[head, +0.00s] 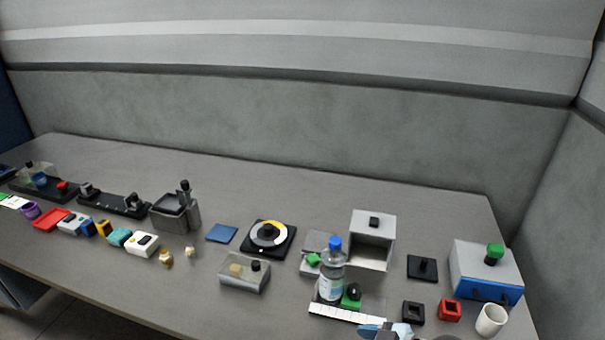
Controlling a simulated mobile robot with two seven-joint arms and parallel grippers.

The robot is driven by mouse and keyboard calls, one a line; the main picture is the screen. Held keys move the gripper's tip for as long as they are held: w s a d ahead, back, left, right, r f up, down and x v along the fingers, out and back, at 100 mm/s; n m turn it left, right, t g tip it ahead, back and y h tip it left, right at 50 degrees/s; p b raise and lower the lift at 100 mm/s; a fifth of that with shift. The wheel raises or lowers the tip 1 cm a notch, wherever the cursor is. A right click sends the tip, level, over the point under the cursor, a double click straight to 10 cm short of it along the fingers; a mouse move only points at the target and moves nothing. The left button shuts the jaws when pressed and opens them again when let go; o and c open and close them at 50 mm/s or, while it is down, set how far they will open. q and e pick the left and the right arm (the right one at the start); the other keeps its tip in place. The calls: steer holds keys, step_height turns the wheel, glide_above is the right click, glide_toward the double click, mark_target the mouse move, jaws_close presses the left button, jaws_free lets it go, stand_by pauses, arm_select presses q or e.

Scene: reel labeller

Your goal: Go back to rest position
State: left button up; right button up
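Neither of my grippers can be made out in the head view, and no arm reaches over the table (330,205). A pale blue and grey shape (385,330) is cut off by the bottom edge, and I cannot tell what it is. A black square base with a white and yellow disc (269,236) lies flat at mid-table. A clear bottle with a blue cap (331,273) stands upright in front of that box.
A blue and white box with a green button (487,270) and a white mug (491,319) stand at the right. A clear box (244,272), a dark bin (174,212), a red tray (51,220) and several small items fill the left and front. The back strip is clear.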

steer(key=s+d+f+m+t+h+p, duration=0.1)
steer(key=s+d+f+m+t+h, duration=0.1)
steer(key=s+d+f+m+h, duration=0.1)
steer(key=s+d+f+m+t+h+p, duration=0.1)
steer(key=s+d+f+m+t+h, duration=0.2)
steer(key=s+f+m, duration=0.4)
steer(key=shift+s+d+f+h+p, duration=0.35)
steer(key=shift+s+d+h, duration=0.45)
steer(key=shift+s, duration=0.4)
steer(key=shift+d, duration=0.1)
